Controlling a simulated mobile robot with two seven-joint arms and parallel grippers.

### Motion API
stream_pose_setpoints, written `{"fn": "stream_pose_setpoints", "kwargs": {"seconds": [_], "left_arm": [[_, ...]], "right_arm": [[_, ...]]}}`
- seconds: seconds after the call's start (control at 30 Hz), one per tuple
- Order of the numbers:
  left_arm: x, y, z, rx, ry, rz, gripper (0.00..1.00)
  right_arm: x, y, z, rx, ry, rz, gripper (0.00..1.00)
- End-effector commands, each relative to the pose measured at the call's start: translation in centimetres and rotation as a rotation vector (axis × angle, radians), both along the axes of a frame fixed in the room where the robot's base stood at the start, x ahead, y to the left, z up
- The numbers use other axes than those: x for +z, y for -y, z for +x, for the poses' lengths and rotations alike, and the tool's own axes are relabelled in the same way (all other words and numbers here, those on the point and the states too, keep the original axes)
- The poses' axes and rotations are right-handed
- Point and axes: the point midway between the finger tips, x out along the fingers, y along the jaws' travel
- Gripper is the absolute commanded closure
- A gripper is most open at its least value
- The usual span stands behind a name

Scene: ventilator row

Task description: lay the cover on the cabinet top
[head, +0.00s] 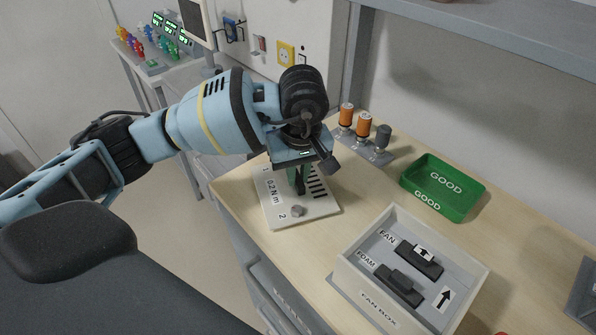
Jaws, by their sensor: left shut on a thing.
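The cover (325,208) is a pale flat plate with dark slots, the marks 1, 2 and "0.2 N m", and a grey knob or screw near its front edge. It lies flat at the left end of the wooden cabinet top (240,215); I cannot tell if it touches the wood or is held just above it. My left gripper (299,186) points down over the middle of the cover and is shut on it, at a dark green part. The gripper and wrist hide the cover's back part. My right gripper is not in view.
An open box (367,306) marked "FAN BOX" holds dark parts at FAN and FOAM labels. A green GOOD tray (472,203) stands behind it. Orange and grey drivers (364,125) stand in a holder close behind my gripper. A shelf (500,30) overhangs the back.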

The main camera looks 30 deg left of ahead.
Motion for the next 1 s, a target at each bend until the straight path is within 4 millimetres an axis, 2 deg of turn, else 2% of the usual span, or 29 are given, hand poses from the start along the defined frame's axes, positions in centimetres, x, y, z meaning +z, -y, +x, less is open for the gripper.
{"fn": "stream_pose_setpoints", "kwargs": {"seconds": [0.07,0.1,0.23,0.53,0.67,0.77,1.0], "left_arm": [[-0.3,0.0,0.0,0.0,-0.001,0.001,1.0],[-0.3,0.0,0.0,0.0,-0.001,0.001,0.82],[-0.2,0.0,0.0,0.0,0.0,0.0,0.65],[-0.1,0.0,0.0,0.0,0.0,0.0,0.64],[0.8,0.1,0.0,0.0,0.004,0.0,0.64],[2.2,0.2,-0.1,0.001,0.004,-0.001,0.64],[7.1,0.7,-0.4,0.001,0.005,0.0,0.64]], "right_arm": [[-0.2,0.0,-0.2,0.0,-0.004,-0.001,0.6],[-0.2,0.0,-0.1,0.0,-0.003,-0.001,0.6],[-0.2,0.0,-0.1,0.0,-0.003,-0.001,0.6],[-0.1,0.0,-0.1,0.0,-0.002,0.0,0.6],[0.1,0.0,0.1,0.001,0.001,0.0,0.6],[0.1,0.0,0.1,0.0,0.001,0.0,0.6],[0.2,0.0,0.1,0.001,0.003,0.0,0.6]]}}
